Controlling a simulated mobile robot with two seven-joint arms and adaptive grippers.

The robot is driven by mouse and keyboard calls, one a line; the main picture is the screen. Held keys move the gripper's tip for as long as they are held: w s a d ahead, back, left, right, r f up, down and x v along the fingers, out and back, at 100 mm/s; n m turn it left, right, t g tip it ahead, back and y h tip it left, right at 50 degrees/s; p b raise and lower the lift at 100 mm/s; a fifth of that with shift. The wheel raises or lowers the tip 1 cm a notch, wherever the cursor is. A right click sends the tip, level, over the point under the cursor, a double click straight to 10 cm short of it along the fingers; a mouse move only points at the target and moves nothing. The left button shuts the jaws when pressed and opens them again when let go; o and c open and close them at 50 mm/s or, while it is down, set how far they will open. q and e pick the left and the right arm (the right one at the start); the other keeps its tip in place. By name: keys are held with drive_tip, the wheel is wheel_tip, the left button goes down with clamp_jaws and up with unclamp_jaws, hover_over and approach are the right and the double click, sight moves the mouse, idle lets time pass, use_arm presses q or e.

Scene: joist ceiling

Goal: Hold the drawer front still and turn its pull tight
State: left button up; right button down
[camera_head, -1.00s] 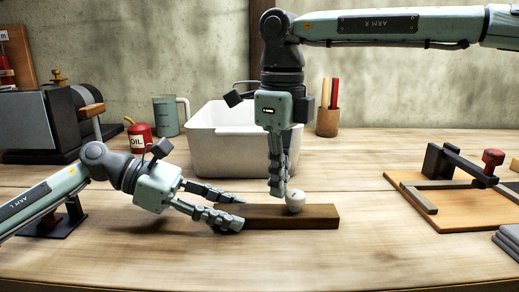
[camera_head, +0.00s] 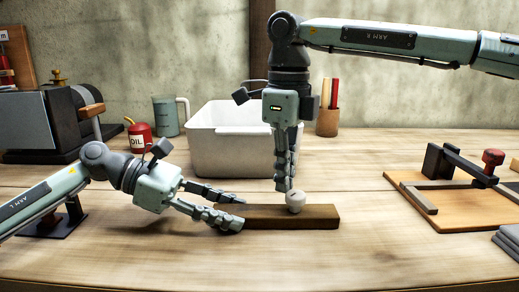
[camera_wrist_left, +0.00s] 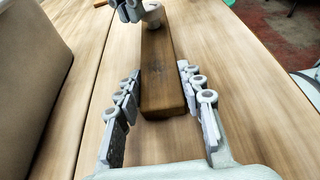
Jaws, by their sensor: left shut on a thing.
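The drawer front is a dark brown wooden bar (camera_head: 270,218) lying on the table. Its pull, a pale round knob (camera_head: 296,202), stands upright on top, right of the bar's middle. My left gripper (camera_head: 240,212) is shut on the bar's left end, one finger along each side. The left wrist view shows the bar (camera_wrist_left: 162,75) between the fingers (camera_wrist_left: 162,95) and the knob (camera_wrist_left: 152,14) at the top edge. My right gripper (camera_head: 285,187) points down at the knob's left and far side. Its fingers overlap, so their opening and any contact with the knob are unclear.
A white bin (camera_head: 232,150) stands behind the bar. A board with a red-knobbed clamp (camera_head: 445,200) lies at the right, near grey folded cloth (camera_head: 508,240). A red oil can (camera_head: 140,138) and a grey-green mug (camera_head: 166,116) stand at the back left. The front of the table is clear.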

drive_tip(key=shift+w+d, duration=0.1)
drive_tip(key=shift+w, duration=0.05)
drive_tip(key=shift+w, duration=0.2)
wheel_tip(320, 180, up, 6)
drive_tip(key=shift+a, duration=0.3)
idle(0.4)
drive_tip(key=shift+s, duration=0.1)
drive_tip(key=n, duration=1.2)
hover_over(287, 217)
drive_tip(key=shift+s+a+f, duration=0.1)
drive_tip(key=shift+f, duration=1.4)
drive_tip(key=shift+s+a+f, duration=0.1)
drive_tip(key=shift+f, duration=1.4)
drive_tip(key=shift+w+d, duration=0.15)
drive_tip(key=shift+w, duration=0.05)
